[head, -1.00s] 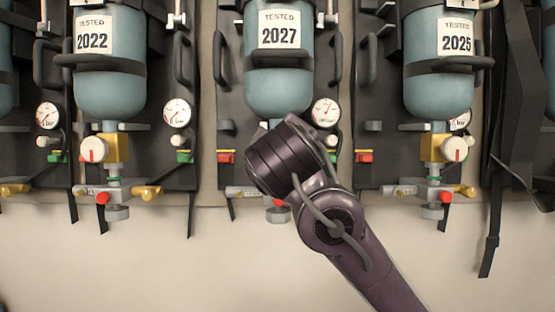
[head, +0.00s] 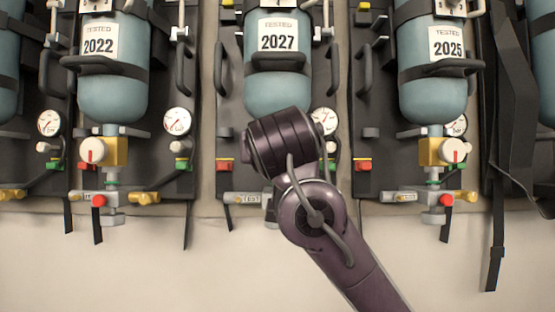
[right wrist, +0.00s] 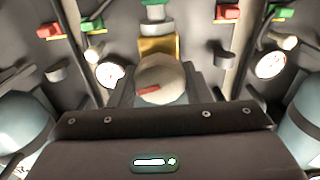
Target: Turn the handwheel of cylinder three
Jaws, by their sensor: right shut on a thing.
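The middle cylinder (head: 277,88), tagged 2027, hangs upright in the head view. Its valve and handwheel are hidden there behind my right arm. The right wrist view shows a pale round handwheel (right wrist: 168,72) with a red mark, in front of a brass valve block (right wrist: 157,46). My right gripper (right wrist: 160,84) has a finger on each side of this handwheel and is shut on it. No cylinder number can be read on the middle set. My left gripper is in neither view.
Cylinders tagged 2022 (head: 112,95) and 2025 (head: 433,88) hang on either side, each with its own handwheel, the left one (head: 93,150) and the right one (head: 454,150). Gauges, handles and hanging straps surround them.

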